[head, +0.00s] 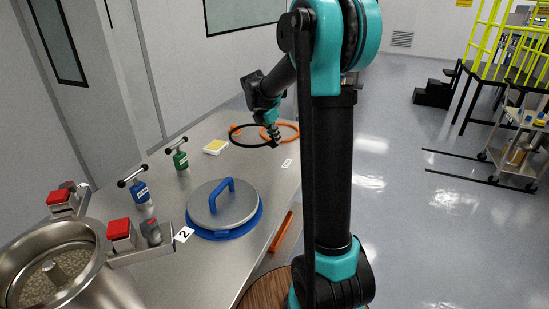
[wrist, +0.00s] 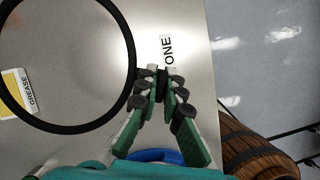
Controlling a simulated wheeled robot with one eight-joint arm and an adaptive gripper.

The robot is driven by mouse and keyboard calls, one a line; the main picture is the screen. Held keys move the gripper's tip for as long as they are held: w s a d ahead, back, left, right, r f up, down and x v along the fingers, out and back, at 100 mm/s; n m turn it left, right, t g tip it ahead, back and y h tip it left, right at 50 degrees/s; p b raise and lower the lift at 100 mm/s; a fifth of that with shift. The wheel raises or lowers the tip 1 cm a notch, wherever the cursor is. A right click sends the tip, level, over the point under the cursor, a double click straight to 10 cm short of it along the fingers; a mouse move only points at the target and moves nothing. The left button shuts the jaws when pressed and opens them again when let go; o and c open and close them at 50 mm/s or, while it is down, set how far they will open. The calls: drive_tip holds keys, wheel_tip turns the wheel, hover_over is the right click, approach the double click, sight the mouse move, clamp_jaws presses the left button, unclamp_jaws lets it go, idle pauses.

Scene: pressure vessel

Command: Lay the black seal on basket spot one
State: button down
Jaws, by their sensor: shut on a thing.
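The black seal is a large thin ring (wrist: 131,65) filling the left of the wrist view. In the head view it shows as a dark ring (head: 233,139) by the far end of the steel table. My gripper (wrist: 160,72) is shut on a small black part at the seal's right side; the fingers partly hide the join. It also shows in the head view (head: 276,141), low over the table. A white label reading ONE (wrist: 168,48) lies just beyond the fingertips. I cannot make out a basket at that label.
An orange ring (head: 297,129) lies near the seal. The yellow-and-white grease box (head: 215,146) is nearby. A grey lid with a blue handle (head: 223,205), green (head: 180,160) and blue (head: 140,191) T-handled tools and the steel vessel (head: 95,270) are nearer. A wooden barrel (wrist: 255,150) stands beside the table.

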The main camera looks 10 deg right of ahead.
wheel_tip(320, 180, down, 10)
drive_tip(key=shift+r, duration=0.25)
drive_tip(key=shift+f, duration=0.1)
drive_tip(key=c, duration=1.7)
unclamp_jaws()
drive_tip(key=v, duration=1.2)
drive_tip(key=shift+w, duration=0.1)
